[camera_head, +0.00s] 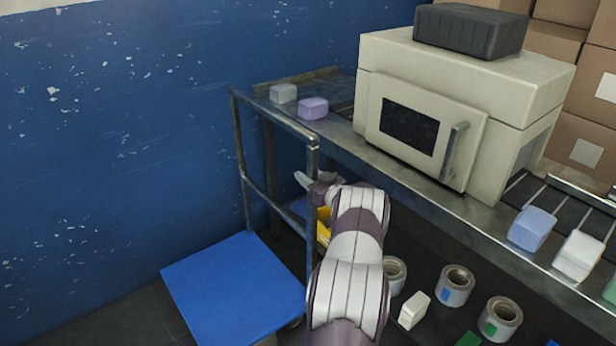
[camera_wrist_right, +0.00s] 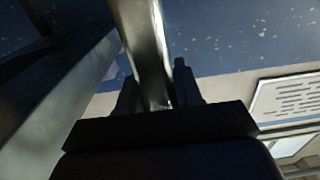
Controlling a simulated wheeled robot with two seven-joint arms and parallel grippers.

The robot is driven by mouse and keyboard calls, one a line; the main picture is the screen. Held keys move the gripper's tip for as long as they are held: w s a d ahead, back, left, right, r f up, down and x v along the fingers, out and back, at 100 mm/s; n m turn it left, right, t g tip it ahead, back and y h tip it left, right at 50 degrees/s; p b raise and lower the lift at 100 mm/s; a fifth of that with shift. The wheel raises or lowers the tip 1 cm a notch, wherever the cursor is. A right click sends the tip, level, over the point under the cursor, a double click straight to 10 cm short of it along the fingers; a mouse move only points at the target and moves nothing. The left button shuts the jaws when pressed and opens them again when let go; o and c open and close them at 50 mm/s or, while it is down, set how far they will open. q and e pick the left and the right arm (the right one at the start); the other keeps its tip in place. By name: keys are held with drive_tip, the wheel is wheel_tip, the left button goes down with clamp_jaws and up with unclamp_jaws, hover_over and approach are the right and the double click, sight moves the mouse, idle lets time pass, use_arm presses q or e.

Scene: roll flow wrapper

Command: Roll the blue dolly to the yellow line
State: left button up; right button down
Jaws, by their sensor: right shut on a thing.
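The blue dolly (camera_head: 235,290) stands at the lower left in the head view, with a flat blue deck and a grey metal push handle (camera_head: 241,150) rising at its back and right side. My right gripper (camera_head: 309,184) is at the handle's right upright, partly hidden by my own arm. In the right wrist view, a metal bar (camera_wrist_right: 145,40) runs between the fingers of my right gripper (camera_wrist_right: 160,92), which is shut on it. I cannot make out a yellow line on the floor. My left gripper is not in view.
A metal conveyor table (camera_head: 440,212) with a cream machine (camera_head: 460,100) stands right of the dolly. Tape rolls (camera_head: 455,286) and a small white box (camera_head: 414,310) lie below it. A yellow object (camera_head: 323,228) shows behind my arm. A blue wall (camera_head: 120,130) is behind the dolly.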

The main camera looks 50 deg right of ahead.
drive_tip(key=c, duration=0.8)
unclamp_jaws()
drive_tip(key=shift+d+r, duration=0.2)
drive_tip(key=shift+d, duration=0.05)
drive_tip(key=shift+c, duration=0.2)
drive_tip(key=shift+d+f, duration=0.1)
drive_tip(key=shift+f, duration=0.1)
drive_tip(key=shift+s+r, duration=0.1)
drive_tip(key=shift+s, duration=0.25)
drive_tip(key=p+v, duration=0.2)
drive_tip(key=v, duration=1)
drive_tip(key=shift+a, duration=0.2)
